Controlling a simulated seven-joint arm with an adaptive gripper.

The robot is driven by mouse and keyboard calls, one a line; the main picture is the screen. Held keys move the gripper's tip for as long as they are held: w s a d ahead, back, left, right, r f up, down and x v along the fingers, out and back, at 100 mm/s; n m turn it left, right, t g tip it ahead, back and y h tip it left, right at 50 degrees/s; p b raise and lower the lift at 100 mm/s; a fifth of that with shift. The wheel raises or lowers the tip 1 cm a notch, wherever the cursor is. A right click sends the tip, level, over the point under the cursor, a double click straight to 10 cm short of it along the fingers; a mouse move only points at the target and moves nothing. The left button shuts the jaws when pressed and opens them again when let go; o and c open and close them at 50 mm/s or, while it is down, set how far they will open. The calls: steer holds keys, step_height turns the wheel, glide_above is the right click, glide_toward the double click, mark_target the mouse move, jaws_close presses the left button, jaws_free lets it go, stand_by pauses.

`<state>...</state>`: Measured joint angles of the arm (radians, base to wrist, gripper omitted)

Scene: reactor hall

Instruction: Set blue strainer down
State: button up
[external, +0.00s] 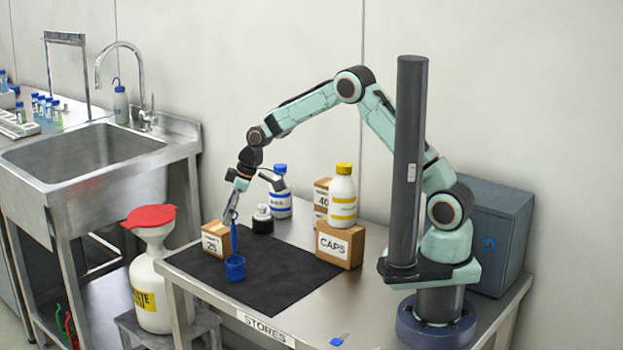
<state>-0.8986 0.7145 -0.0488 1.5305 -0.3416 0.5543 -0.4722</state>
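The blue strainer (235,269) is a small blue cup with a long upright handle, at the left part of the black mat (285,290). My gripper (231,219) points down above it, with its fingers around the upper part of the handle, and appears shut on it. The cup is low over the mat; I cannot tell whether it touches or hangs just above.
A small labelled box (216,241) stands close to the left of the strainer. The mat's front and right are clear.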

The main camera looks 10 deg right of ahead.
steer(key=v, duration=1.2)
steer(key=w+d+r+m+h, duration=0.1)
steer(key=d+m, duration=0.1)
steer(key=d, duration=0.4)
steer(key=w+d+r+m, duration=0.1)
steer(key=d+r+m, duration=0.1)
steer(key=d, duration=0.4)
steer(key=s+d+f+m+h, duration=0.1)
steer(key=s+d+m, duration=0.5)
steer(key=d, duration=0.6)
steer(key=s+d+f+m+h, duration=0.1)
steer(key=s+d+f+m, duration=0.1)
steer(key=s+d+m, duration=0.4)
steer(key=s+d, duration=0.4)
steer(key=d, duration=0.2)
steer(key=shift+s+f+m+h, duration=0.25)
steer(key=shift+m+h, duration=0.15)
